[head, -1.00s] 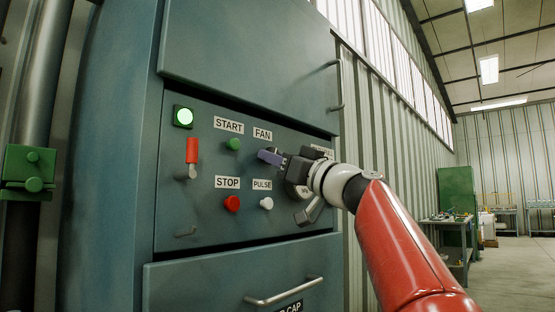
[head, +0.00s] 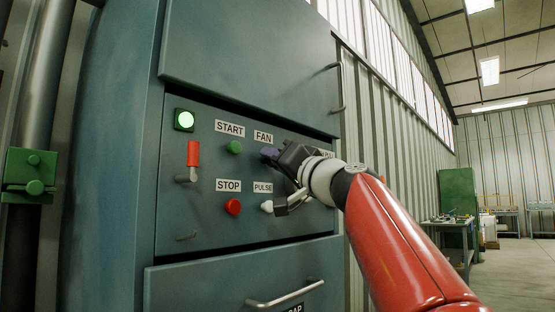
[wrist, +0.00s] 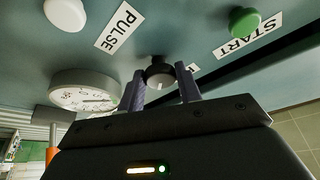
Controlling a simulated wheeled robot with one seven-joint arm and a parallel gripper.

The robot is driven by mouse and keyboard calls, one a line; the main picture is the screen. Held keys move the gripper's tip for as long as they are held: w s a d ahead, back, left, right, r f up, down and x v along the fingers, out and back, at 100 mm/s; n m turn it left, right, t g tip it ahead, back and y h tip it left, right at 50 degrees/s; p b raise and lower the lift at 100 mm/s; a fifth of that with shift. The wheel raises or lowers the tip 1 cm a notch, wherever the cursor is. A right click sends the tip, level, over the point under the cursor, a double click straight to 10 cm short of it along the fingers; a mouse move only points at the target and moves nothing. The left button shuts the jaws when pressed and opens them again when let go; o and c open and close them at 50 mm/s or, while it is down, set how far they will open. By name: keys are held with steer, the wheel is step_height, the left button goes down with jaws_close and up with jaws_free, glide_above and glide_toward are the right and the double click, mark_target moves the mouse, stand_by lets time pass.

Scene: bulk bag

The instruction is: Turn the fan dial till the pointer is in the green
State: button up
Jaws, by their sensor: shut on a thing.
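The fan dial (wrist: 160,72) is a dark round knob with a lighter front, on the panel under the FAN label (head: 263,137). My gripper (wrist: 160,88) has its two purple-grey fingers on either side of the dial and is shut on it. In the head view my gripper (head: 270,153) hides the dial. A round white gauge (wrist: 86,92) with dark marks and a thin pointer shows left of the fingers in the wrist view. My gripper hides the gauge in the head view.
Near the dial are the green START button (head: 234,147), the red STOP button (head: 233,207), the white PULSE button (head: 267,206) and a red-handled lever (head: 194,160). A green lamp (head: 184,120) is lit. Drawer handles (head: 285,293) stick out below.

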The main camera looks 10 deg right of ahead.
steer(key=shift+r+m+h+p, duration=0.1)
steer(key=shift+m+h+p, duration=0.4)
steer(key=shift+m, duration=0.9)
steer(key=o, duration=0.9)
steer(key=shift+o, duration=0.2)
steer(key=b+v, duration=0.3)
steer(key=v, duration=0.5)
steer(key=shift+b, duration=0.35)
steer(key=shift+a+h, duration=0.15)
steer(key=shift+h, duration=0.15)
